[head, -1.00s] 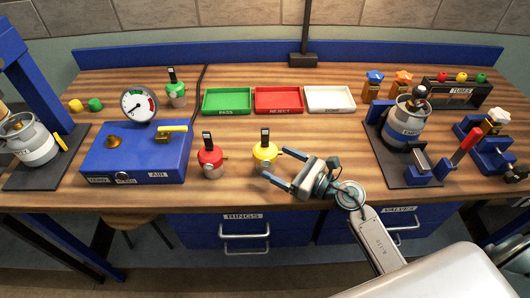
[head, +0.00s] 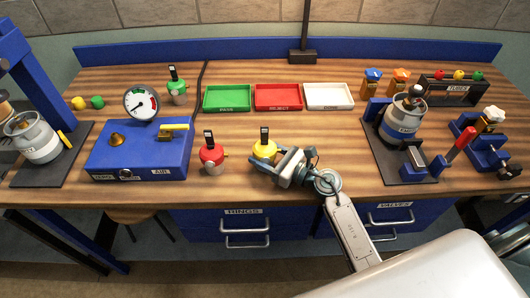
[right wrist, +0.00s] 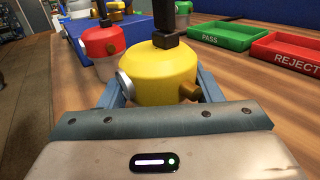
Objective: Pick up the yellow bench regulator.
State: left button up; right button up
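The yellow bench regulator (head: 264,149) stands upright on the wooden bench, with a black block-shaped top. It fills the middle of the right wrist view (right wrist: 155,75), with a silver knob on its left and a brass fitting on its right. My right gripper (head: 266,160) is low at the regulator, one finger on each side of its body. In the right wrist view the fingers (right wrist: 158,88) look spread around the yellow body. The body hides parts of the fingers, so firm contact is not shown. My left gripper is out of view.
A red regulator (head: 212,159) stands close to the left, with the blue test box (head: 136,158) beyond it. A green regulator (head: 177,92) stands behind. Green (head: 227,109), red (head: 278,108) and white (head: 328,107) trays lie behind the yellow one.

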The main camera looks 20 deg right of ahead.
jog(key=shift+c, duration=0.8)
jog(key=shift+r, duration=0.1)
